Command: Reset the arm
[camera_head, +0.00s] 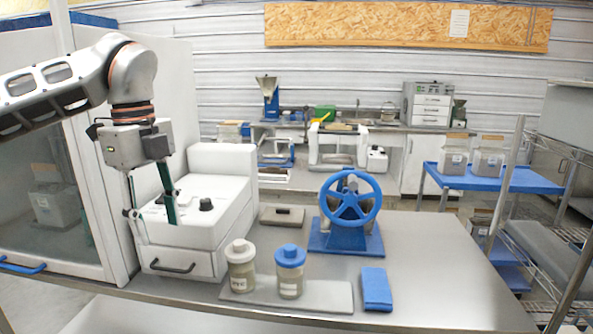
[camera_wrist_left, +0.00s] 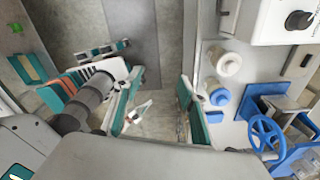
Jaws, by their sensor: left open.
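My left arm comes in from the left in the head view. Its gripper (camera_head: 152,213) points down, open and empty, in front of the white box-shaped machine (camera_head: 208,222) with a black knob and a drawer handle. In the left wrist view, the open left gripper (camera_wrist_left: 157,108) has its teal-padded fingers apart, with floor between them and the table to the right. Parts of my own body show at the left of that view.
A white-lidded jar (camera_head: 240,268) and a blue-lidded jar (camera_head: 290,275) stand on a grey plate at the table's (camera_head: 430,255) front. A blue hand-wheel device (camera_head: 348,238) stands behind them. A folded blue cloth (camera_head: 376,290) lies to the right. The table's right side is clear.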

